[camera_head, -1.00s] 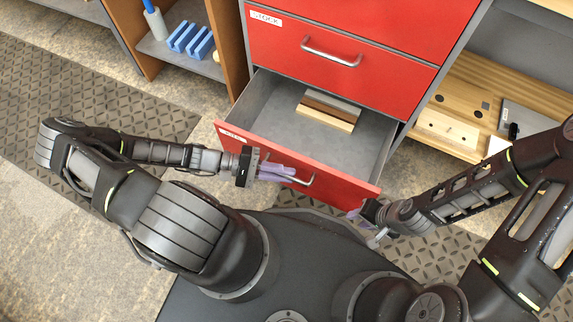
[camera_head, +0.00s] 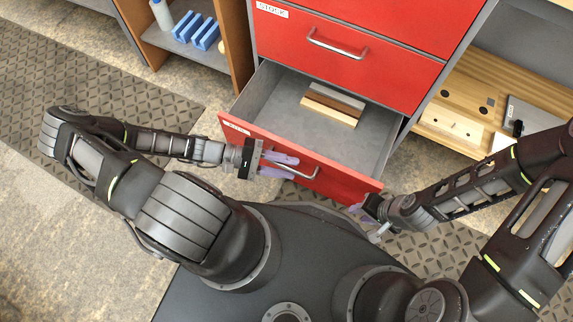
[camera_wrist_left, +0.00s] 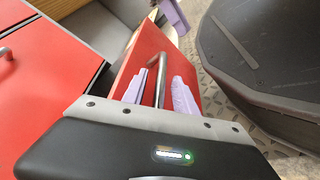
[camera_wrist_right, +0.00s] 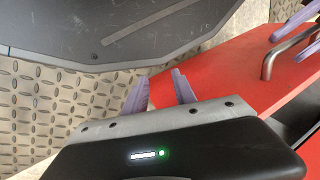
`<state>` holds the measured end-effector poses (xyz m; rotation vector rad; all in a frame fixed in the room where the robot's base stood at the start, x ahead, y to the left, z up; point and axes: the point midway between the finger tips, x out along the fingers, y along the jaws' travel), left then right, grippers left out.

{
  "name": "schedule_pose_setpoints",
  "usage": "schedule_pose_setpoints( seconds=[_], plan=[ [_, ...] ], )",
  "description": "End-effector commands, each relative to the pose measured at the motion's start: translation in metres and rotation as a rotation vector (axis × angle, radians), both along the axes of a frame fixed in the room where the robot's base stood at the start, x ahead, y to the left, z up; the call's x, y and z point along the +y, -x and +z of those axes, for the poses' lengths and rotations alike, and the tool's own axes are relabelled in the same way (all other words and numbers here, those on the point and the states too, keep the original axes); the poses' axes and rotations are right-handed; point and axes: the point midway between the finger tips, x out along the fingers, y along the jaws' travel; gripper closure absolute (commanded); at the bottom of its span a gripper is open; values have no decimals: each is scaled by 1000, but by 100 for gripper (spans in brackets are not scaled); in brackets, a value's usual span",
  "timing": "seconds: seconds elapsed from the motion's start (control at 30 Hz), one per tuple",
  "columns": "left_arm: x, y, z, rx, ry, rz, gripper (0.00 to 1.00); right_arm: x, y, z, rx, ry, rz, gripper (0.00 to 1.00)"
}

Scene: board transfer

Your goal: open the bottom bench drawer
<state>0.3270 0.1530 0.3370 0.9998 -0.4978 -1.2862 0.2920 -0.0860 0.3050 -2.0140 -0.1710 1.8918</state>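The bottom drawer (camera_head: 345,140) of the red bench is pulled well out, its grey inside visible. Its red front (camera_head: 340,183) carries a metal bar handle (camera_head: 312,172). My left gripper (camera_head: 279,165) is at this handle. In the left wrist view, its purple fingers (camera_wrist_left: 165,90) stand apart on either side of the handle bar (camera_wrist_left: 160,78). My right gripper (camera_head: 367,208) is at the right end of the drawer front. In the right wrist view, its fingers (camera_wrist_right: 160,92) are spread at the end of the red front (camera_wrist_right: 225,80); contact is unclear.
Wood and dark blocks (camera_head: 333,104) lie in the drawer. Above it is another shut red drawer (camera_head: 345,55). Shelves with blue racks (camera_head: 198,32) stand left, and wooden boards (camera_head: 465,95) lie right. My base is close in front of the drawer.

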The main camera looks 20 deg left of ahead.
Motion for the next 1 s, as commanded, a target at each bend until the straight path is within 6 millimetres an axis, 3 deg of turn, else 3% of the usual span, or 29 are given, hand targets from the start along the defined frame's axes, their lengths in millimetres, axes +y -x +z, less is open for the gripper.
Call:
schedule_pose_setpoints(
  seconds=[0.53, 1.0],
  plan=[
    [68, 18, 15, 1, -2, 2, 66, 3, 3, 13, 6, -5, 8, 68],
    [73, 20, 16, 0, -2, 1, 66, 3, 4, 13, 6, -5, 8, 68]
  ],
)
